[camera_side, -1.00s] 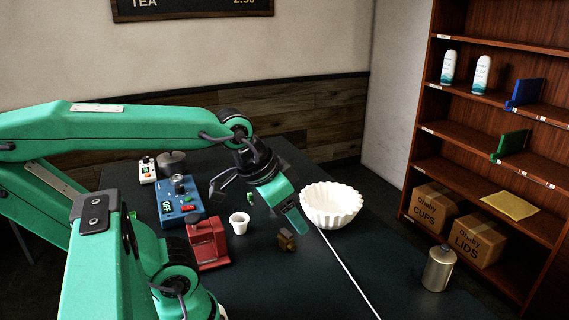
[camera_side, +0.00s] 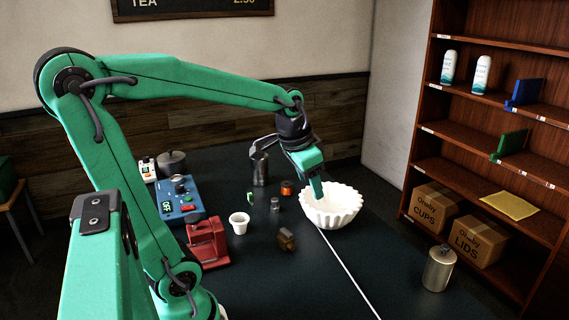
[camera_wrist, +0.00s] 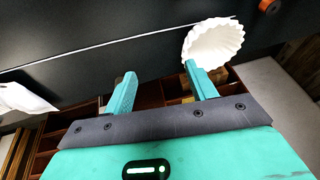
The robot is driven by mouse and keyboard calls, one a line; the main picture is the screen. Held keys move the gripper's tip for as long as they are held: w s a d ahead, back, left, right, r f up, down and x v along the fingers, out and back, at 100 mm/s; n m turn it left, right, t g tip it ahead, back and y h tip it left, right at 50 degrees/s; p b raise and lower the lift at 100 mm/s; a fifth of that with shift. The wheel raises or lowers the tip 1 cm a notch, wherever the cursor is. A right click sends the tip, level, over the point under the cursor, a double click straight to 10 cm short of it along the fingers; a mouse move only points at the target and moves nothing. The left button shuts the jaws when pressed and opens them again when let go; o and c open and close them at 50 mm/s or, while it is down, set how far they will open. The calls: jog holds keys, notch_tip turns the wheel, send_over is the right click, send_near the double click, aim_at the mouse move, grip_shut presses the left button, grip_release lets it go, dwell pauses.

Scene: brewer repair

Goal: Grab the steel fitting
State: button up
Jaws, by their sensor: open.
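A small grey metal piece that looks like the steel fitting (camera_side: 275,204) stands on the dark table in the side view, between a small green piece (camera_side: 250,198) and the white fluted bowl (camera_side: 331,207). My gripper (camera_side: 318,190) is over the bowl's left rim, to the right of the fitting and higher. In the wrist view my gripper (camera_wrist: 161,84) has its two fingers wide apart with nothing between them. The bowl (camera_wrist: 212,43) shows beyond the right finger there. I cannot make out the fitting in the wrist view.
An orange-banded part (camera_side: 287,187) lies just behind the fitting and a brass block (camera_side: 286,239) in front. A white cup (camera_side: 239,222), red stand (camera_side: 208,241) and blue box (camera_side: 178,203) are to the left. A metal canister (camera_side: 439,267) stands at right.

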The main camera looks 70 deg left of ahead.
jog(key=w+a+f+g, duration=0.1)
jog(key=w+a+f, duration=0.25)
jog(key=a, duration=0.45)
jog(key=g, duration=0.2)
send_over(275, 200)
jog(key=shift+m, duration=0.3)
notch_tip(275, 200, down, 13)
jog(key=shift+r, duration=0.1)
jog(key=shift+f, duration=1.35)
jog(key=shift+f, duration=0.1)
jog(key=shift+w+a+f, duration=0.1)
jog(key=shift+a+f, duration=0.05)
jog(key=shift+f, duration=2.3)
jog(key=shift+c, duration=0.5)
